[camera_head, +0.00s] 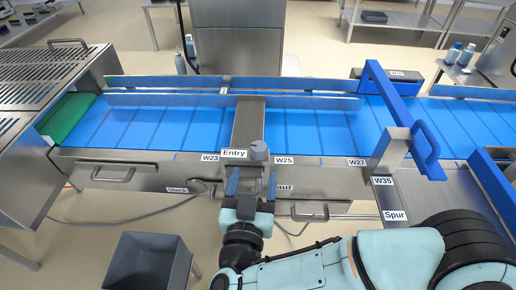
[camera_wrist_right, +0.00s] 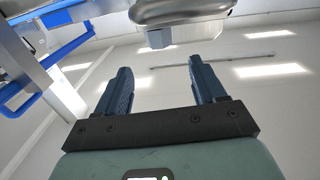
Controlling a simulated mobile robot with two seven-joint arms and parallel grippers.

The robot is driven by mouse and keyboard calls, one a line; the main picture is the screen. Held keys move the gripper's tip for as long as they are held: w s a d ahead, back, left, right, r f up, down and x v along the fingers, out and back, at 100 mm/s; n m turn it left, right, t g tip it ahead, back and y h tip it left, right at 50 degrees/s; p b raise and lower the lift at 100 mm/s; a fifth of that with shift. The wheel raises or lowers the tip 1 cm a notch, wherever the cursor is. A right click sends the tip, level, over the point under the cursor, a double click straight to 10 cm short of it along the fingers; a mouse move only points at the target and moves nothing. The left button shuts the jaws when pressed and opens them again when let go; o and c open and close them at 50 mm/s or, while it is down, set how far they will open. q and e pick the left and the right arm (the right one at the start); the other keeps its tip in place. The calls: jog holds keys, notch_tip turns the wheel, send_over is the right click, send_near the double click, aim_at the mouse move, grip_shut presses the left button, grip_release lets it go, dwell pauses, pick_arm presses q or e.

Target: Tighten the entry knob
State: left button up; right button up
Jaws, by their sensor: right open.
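The entry knob (camera_head: 259,151) is a small grey knob beside the "Entry" label (camera_head: 234,154), at the front end of a steel bar across the blue belt. My right gripper (camera_head: 252,182) is in front of the machine, just below and on the near side of the knob. Its two dark blue fingers are apart with nothing between them. In the right wrist view, the open right gripper (camera_wrist_right: 158,72) points toward a rounded grey metal part (camera_wrist_right: 182,12) at the top; I cannot tell whether this is the knob. My left gripper is not in view.
The steel front rail (camera_head: 130,170) carries labels and handles. A blue hinged frame (camera_head: 400,110) rises over the belt at right. A grey bin (camera_head: 150,262) stands on the floor at lower left. My right arm covers the lower right.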

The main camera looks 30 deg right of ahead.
aim_at(258, 153)
jog(key=x, duration=0.8)
jog(key=shift+w+d, duration=0.25)
jog(key=shift+w, duration=0.05)
jog(key=c, duration=1.1)
jog(key=shift+o, duration=0.2)
